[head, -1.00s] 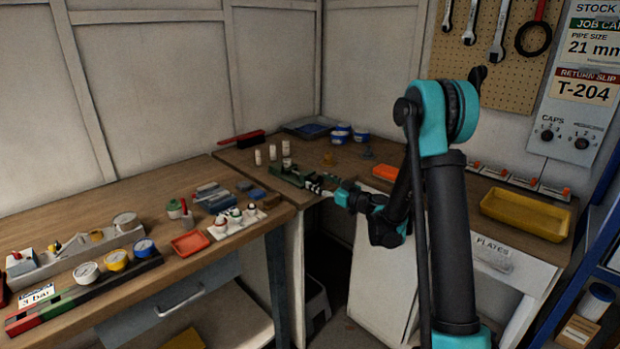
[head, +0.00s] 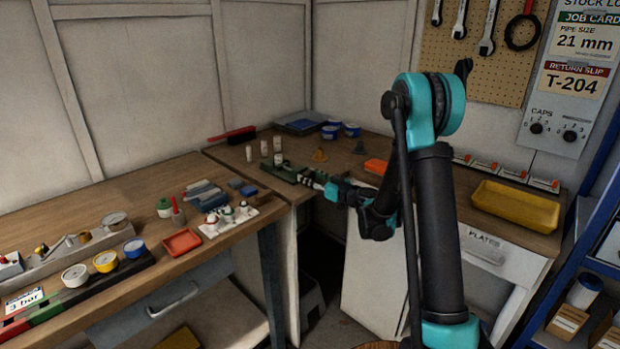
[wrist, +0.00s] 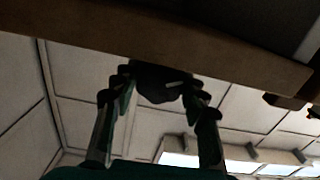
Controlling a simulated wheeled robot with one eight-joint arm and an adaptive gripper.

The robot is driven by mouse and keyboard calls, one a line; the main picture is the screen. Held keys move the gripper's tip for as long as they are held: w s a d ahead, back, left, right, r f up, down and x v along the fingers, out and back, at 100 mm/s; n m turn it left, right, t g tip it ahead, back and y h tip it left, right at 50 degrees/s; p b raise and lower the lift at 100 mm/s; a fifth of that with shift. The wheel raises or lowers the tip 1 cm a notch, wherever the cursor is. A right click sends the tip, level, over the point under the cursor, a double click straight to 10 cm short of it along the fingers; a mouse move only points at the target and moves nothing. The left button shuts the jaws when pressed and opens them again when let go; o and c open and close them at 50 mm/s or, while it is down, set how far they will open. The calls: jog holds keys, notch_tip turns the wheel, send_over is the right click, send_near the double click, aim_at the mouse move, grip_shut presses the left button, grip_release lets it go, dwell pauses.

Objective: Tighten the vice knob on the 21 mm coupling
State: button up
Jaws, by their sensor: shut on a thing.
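The green vice (head: 284,172) sits at the front left edge of the back bench, with a short white piece (head: 278,159) at it that may be the coupling. My gripper (head: 314,180) reaches it from the right, at the bench edge. In the wrist view my gripper (wrist: 158,84) has its two fingers closed around a dark rounded knob (wrist: 156,90), just below the bench edge. The knob is in shadow, so its turn cannot be told. The vice jaws are too small to read.
White cylinders (head: 263,148) stand behind the vice. An orange tray (head: 376,166) and yellow tray (head: 514,206) lie to the right. The left bench (head: 120,195) holds gauges and a red tray (head: 182,242). A job card (head: 585,42) reads 21 mm.

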jog(key=shift+m, duration=2.8)
jog(key=o, duration=1.2)
jog(key=shift+c, duration=0.2)
jog(key=shift+d, duration=0.1)
jog(key=v, duration=1.2)
